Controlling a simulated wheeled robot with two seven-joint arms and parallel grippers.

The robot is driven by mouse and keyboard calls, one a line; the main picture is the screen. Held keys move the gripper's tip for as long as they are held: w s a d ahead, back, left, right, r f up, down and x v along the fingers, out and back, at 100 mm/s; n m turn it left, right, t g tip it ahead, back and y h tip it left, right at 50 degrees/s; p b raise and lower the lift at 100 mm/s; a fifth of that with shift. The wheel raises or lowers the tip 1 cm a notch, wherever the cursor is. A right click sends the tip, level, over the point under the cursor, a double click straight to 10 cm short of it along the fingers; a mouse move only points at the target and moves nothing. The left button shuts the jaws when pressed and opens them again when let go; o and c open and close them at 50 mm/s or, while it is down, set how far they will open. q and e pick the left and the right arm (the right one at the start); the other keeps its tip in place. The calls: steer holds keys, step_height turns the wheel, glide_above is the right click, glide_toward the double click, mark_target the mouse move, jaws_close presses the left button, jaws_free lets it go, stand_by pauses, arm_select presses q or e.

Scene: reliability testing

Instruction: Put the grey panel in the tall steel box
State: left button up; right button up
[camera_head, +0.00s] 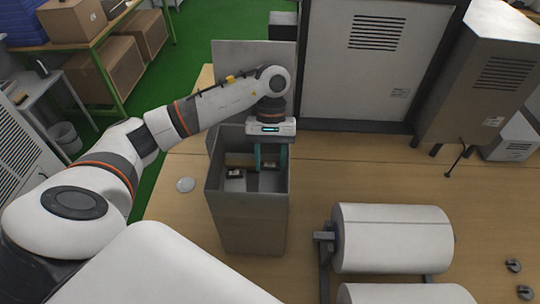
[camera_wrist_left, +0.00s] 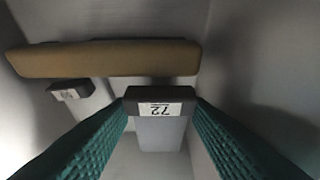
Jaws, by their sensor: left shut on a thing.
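The tall steel box (camera_head: 250,226) stands open-topped on the wooden table in the head view. My left gripper (camera_head: 270,163) points down into its mouth. In the left wrist view the green fingers (camera_wrist_left: 160,112) are shut on the grey panel (camera_wrist_left: 160,134), at its dark top edge with a white label reading 72. The panel hangs upright between grey walls; its lower end is hard to make out, so I cannot tell whether it touches the floor. A second dark-topped, labelled panel (camera_wrist_left: 70,91) stands inside to the left; it also shows in the head view (camera_head: 235,173).
A tan bar (camera_wrist_left: 105,58) crosses the wrist view beyond the panels. White rollers (camera_head: 392,238) on a stand are to the right of the box. Large grey cabinets (camera_head: 370,65) line the back.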

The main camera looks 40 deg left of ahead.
arm_select(q)
steer(key=o, duration=0.8)
steer(key=shift+o, duration=1.2)
steer(key=shift+a, duration=0.1)
steer(key=shift+s+a, duration=0.1)
steer(key=shift+r, duration=0.1)
step_height(320, 180, up, 10)
steer(key=b, duration=0.2)
steer(key=shift+f, duration=0.2)
